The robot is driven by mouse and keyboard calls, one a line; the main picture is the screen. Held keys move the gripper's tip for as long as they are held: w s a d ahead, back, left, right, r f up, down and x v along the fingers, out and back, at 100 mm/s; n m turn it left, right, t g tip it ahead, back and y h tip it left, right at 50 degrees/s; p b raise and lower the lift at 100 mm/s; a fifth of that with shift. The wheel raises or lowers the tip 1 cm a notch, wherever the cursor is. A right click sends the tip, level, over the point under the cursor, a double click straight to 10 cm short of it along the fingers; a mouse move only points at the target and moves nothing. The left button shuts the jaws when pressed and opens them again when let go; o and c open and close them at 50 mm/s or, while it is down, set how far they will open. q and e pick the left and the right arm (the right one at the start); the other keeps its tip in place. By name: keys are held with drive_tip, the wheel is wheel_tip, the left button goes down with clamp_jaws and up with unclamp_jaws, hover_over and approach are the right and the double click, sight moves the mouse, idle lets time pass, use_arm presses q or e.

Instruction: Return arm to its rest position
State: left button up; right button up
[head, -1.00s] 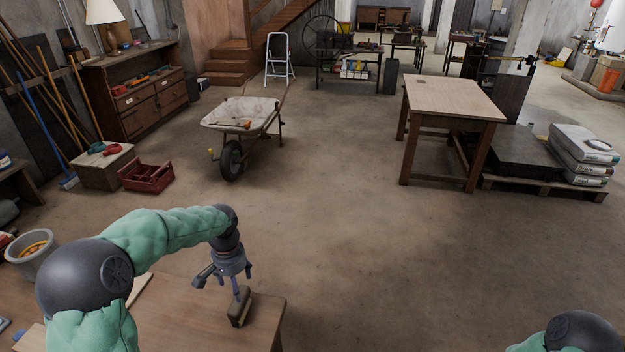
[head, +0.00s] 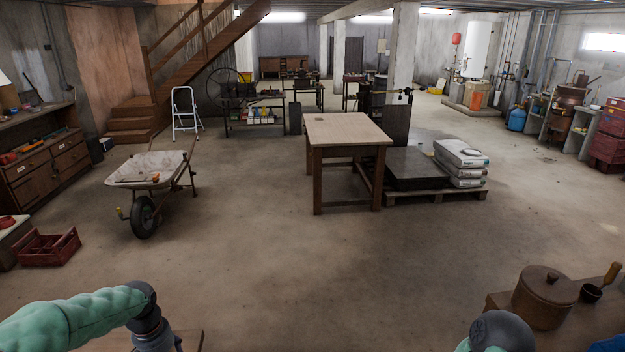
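My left arm (head: 75,318) comes in at the lower left. The top of my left gripper (head: 155,341) shows at the bottom edge, over the near wooden bench (head: 192,342). Its fingers are cut off by the frame, so I cannot see whether they are open or hold anything. A rounded dark joint of my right arm (head: 502,333) shows at the bottom right. My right gripper is out of view. A dark upright with a thin beam (head: 391,92) on top stands behind the wooden table, beside a dark, low platform (head: 415,167).
A wooden table (head: 347,130) stands mid-room. Several sacks (head: 462,160) lie on a pallet at its right. A wheelbarrow (head: 150,170) and a red crate (head: 47,247) are at left. A lidded pot (head: 545,297) stands on a bench at lower right. The middle floor is clear.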

use_arm(q)
drive_tip(key=s+d+f+h, duration=0.1)
drive_tip(key=d+f+h, duration=0.2)
drive_tip(key=d+f, duration=1.1)
drive_tip(key=s+d+f+n, duration=0.1)
drive_tip(key=s+d+f, duration=1.1)
drive_tip(key=s+f, duration=0.1)
drive_tip(key=shift+s+h, duration=0.4)
drive_tip(key=shift+s, duration=0.5)
